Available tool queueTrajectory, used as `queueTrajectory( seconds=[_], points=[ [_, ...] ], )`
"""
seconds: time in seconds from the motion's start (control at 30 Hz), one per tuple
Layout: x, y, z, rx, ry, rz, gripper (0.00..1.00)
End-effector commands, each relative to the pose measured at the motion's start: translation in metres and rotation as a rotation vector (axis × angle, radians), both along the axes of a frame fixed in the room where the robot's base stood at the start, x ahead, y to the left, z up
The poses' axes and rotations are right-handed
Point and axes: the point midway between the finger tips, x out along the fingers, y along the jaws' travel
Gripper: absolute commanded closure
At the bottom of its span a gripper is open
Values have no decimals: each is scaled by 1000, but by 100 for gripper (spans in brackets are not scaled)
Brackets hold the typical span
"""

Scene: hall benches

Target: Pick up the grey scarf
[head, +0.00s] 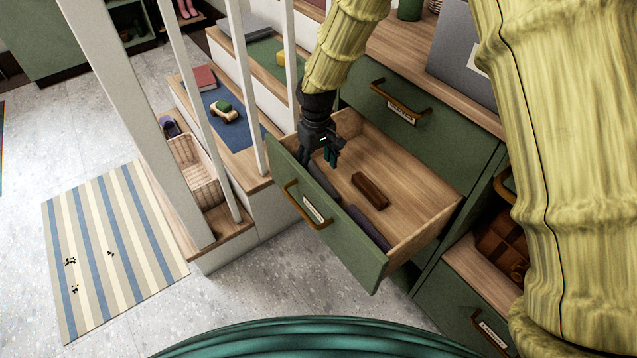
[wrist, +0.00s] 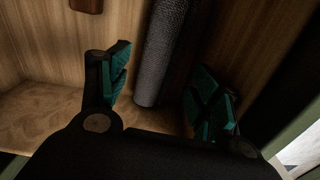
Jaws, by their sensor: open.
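The grey scarf (head: 324,184) is a dark rolled bundle lying in the open drawer, close along the inside of the drawer front. In the wrist view the scarf (wrist: 163,55) is a textured grey roll between my two fingers, with its rounded end towards me. My gripper (head: 321,160) points down into the left end of the drawer. Its teal-padded fingers (wrist: 165,80) are open, one on each side of the scarf, with gaps visible. In the head view my gripper hides part of the scarf.
The open green-fronted drawer (head: 415,233) also holds a brown block (head: 370,190) and a dark purplish roll (head: 368,228). White balusters (head: 246,90) and steps with a toy car (head: 224,110) stand to the left. A striped rug (head: 110,250) lies on the floor.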

Motion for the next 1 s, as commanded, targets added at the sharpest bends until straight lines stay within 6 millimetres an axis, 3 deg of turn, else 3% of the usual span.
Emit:
queueTrajectory(
  seconds=[0.27,0.6,0.87,0.9,1.0],
  points=[
    [0,-1,-21,-1,0,1,36],
    [0,-4,-61,-2,-1,1,36],
    [1,-4,-65,-2,-3,1,36],
    [1,-4,-65,-1,-3,1,38],
    [1,-4,-65,-1,-3,1,56]
  ],
)
